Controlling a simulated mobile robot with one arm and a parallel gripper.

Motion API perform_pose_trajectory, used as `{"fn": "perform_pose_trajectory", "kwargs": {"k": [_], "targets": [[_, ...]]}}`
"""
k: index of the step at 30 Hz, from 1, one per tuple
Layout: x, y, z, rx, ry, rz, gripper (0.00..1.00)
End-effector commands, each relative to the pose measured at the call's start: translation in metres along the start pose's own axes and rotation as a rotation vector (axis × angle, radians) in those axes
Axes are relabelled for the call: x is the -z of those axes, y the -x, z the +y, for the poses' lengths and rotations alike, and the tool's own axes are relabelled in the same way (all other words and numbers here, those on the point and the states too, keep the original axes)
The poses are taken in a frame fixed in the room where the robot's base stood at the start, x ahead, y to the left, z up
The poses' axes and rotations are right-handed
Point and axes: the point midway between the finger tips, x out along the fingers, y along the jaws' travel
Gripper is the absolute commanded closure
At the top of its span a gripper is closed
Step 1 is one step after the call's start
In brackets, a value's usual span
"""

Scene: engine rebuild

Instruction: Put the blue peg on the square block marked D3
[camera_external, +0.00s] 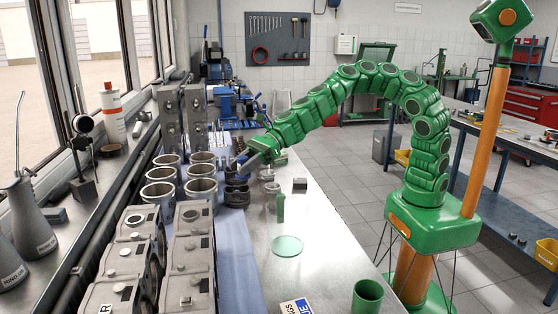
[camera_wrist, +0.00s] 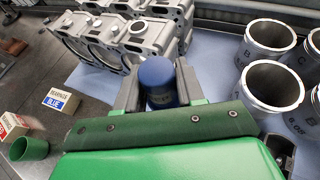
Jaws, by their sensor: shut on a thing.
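My gripper (camera_wrist: 158,88) is shut on a blue peg (camera_wrist: 157,72), which stands up between the two dark fingers in the wrist view. In the external view my gripper (camera_external: 245,162) is over the far part of the bench, near dark round parts (camera_external: 237,194) and to the right of the metal cylinders. The peg is mostly hidden there. A small grey block (camera_external: 300,184) lies on the bench to the right of my gripper, but I can read no mark on it. I cannot make out a D3 mark in either view.
Several open metal cylinders (camera_external: 160,194) stand on a blue mat (camera_external: 235,262) left of my gripper. Grey engine castings (camera_external: 188,265) lie nearer. A green cup (camera_external: 367,296), a green disc (camera_external: 287,246) and an upright green piece (camera_external: 280,208) are on the bench, with bare metal between.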

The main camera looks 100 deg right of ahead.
Motion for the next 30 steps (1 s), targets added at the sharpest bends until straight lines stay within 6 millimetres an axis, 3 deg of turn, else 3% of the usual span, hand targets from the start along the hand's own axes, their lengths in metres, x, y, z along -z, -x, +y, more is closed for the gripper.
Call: {"fn": "perform_pose_trajectory", "kwargs": {"k": [12,30], "targets": [[0.022,0.051,-0.043,-0.042,0.019,-0.001,1.0],[0.058,0.13,-0.081,-0.107,0.045,0.001,1.0]]}}
